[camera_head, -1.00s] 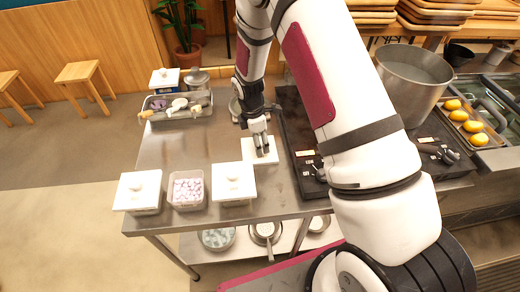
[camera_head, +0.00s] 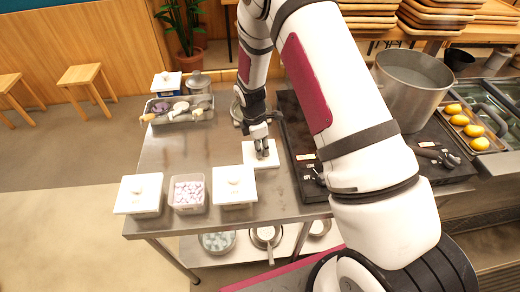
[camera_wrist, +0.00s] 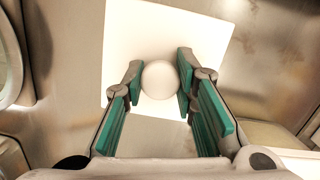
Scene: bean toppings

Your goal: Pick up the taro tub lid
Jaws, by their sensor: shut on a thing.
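The taro tub lid (camera_head: 249,160) is a flat white square with a round knob. It is at the right of the metal counter, beside the dark stove. My gripper (camera_head: 262,153) is above it and shut on its knob. In the wrist view the lid (camera_wrist: 125,40) appears level, and the round white knob (camera_wrist: 160,78) sits between my two green-padded fingers (camera_wrist: 160,82). I cannot tell whether the lid touches the counter. The open taro tub (camera_head: 188,207), with pale purple pieces inside, stands at the counter's front edge.
White-lidded tubs stand left (camera_head: 140,195) and right (camera_head: 234,186) of the open tub. A tray of utensils (camera_head: 178,116) lies at the back left. The dark stove (camera_head: 304,165) and a large pot (camera_head: 412,95) are to the right. The counter's middle (camera_head: 185,155) is clear.

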